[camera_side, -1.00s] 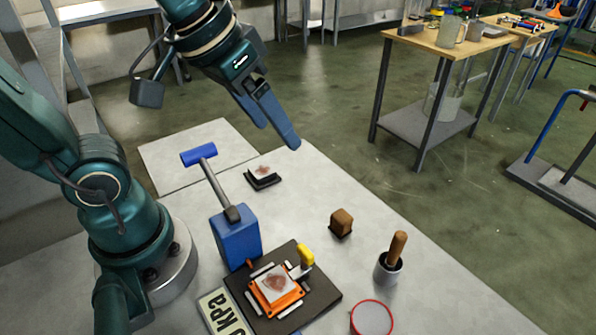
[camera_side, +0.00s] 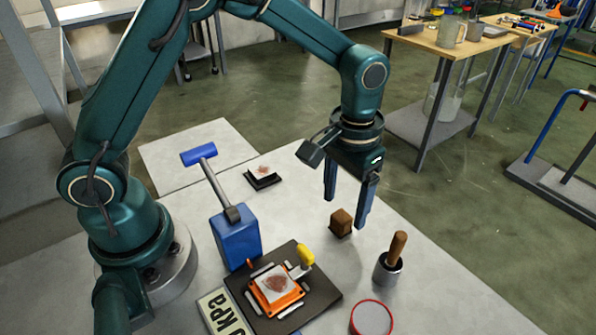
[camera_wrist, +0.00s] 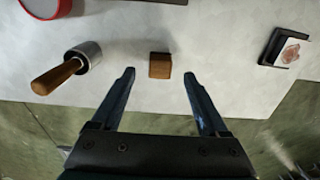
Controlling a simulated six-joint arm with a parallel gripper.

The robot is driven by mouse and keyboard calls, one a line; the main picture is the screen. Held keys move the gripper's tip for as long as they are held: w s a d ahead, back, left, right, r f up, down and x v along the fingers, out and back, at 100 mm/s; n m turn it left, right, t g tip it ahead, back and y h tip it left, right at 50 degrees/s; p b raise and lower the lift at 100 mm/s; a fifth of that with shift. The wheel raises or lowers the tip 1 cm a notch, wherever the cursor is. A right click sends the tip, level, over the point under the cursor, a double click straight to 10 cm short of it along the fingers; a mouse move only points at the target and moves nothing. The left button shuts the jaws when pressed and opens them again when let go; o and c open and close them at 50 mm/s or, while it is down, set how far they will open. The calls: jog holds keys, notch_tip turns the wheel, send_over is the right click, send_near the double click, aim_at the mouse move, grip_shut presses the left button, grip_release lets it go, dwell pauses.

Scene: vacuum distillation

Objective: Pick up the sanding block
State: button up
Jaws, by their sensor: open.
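The sanding block is a small brown block (camera_side: 341,222) with a dark base, standing on the pale table right of the middle. It also shows in the wrist view (camera_wrist: 160,66), between and beyond my fingertips. My gripper (camera_side: 345,212) points down above the table at the block, its two fingers apart on either side of the block in the side view. In the wrist view my gripper (camera_wrist: 158,72) is open and empty, with a gap between fingers and block. Whether the fingertips are level with the block I cannot tell.
A metal cup with a wooden handle (camera_side: 389,266) stands close to the block's right. A red-rimmed round dish (camera_side: 371,318), a dark plate with an orange fixture (camera_side: 320,293), a blue pump box (camera_side: 236,240) and a small black holder (camera_side: 263,182) stand around. Table edge is near.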

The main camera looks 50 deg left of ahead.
aim_at(342, 216)
jog(key=shift+f, duration=2.1)
grip_shut()
jog(key=shift+r, duration=0.1)
jog(key=shift+r, duration=0.55)
notch_tip(342, 216, up, 3)
jog(key=shift+f, duration=0.1)
jog(key=s+a+r, duration=0.2)
jog(key=a+r, duration=0.5)
jog(key=a, duration=0.4)
jog(key=shift+a, duration=0.25)
